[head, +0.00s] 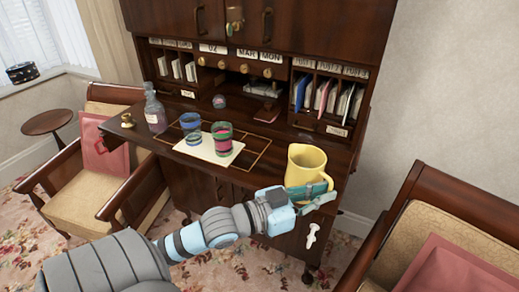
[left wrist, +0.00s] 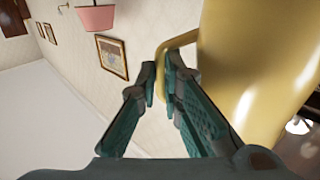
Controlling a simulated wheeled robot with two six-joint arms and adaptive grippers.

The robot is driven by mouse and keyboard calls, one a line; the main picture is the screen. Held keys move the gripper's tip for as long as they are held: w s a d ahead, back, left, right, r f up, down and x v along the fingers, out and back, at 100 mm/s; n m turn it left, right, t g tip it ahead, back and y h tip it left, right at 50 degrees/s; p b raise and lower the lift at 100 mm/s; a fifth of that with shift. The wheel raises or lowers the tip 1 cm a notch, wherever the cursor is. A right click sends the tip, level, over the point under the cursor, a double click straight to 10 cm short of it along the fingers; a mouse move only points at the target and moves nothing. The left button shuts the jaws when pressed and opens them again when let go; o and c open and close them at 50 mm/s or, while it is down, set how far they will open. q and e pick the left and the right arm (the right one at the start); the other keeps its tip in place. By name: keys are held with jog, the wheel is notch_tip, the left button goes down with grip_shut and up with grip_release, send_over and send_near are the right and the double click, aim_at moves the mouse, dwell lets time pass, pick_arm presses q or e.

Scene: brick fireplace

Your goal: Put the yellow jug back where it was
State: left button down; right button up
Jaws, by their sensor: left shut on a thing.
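The yellow jug (head: 305,163) is upright at the right front end of the desk's writing surface (head: 262,168). I cannot tell whether its base touches the desk, because my gripper hides its lower part. My left gripper (head: 318,190) is in front of the jug, with its teal fingers shut on the jug's handle. In the left wrist view the jug's body (left wrist: 262,50) fills the right side, and its handle (left wrist: 177,41) runs between the fingertips (left wrist: 160,82). My right gripper is not in view.
A green-and-pink cup (head: 222,138) and a blue cup (head: 191,124) stand on a pale sheet (head: 208,151) left of the jug. A glass bottle (head: 154,110) stands further left. Armchairs (head: 440,215) flank the desk. The writing surface between cups and jug is clear.

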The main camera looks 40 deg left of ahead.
aim_at(321, 153)
pick_arm(q)
jog(key=w+a+r+y, duration=0.1)
jog(key=w+a, duration=0.1)
jog(key=w+a+r+n+y, duration=0.1)
jog(key=w+a+r, duration=0.1)
jog(key=w+a+r+n+t+y, duration=0.1)
jog(key=w+r, duration=0.1)
jog(key=w, duration=0.1)
jog(key=shift+a+r+y, duration=0.2)
jog(key=shift+a+y, duration=0.1)
jog(key=shift+a, duration=0.1)
jog(key=w+a+r+n+y, duration=0.4)
jog(key=a+r+y, duration=0.2)
jog(key=a+r, duration=0.25)
jog(key=f+b, duration=0.1)
jog(key=f, duration=0.5)
jog(key=f+b, duration=0.1)
jog(key=f, duration=0.6)
jog(key=f+b, duration=0.1)
jog(key=f, duration=0.6)
jog(key=shift+s+a+f, duration=0.1)
jog(key=shift+s+a, duration=0.1)
jog(key=shift+a, duration=0.05)
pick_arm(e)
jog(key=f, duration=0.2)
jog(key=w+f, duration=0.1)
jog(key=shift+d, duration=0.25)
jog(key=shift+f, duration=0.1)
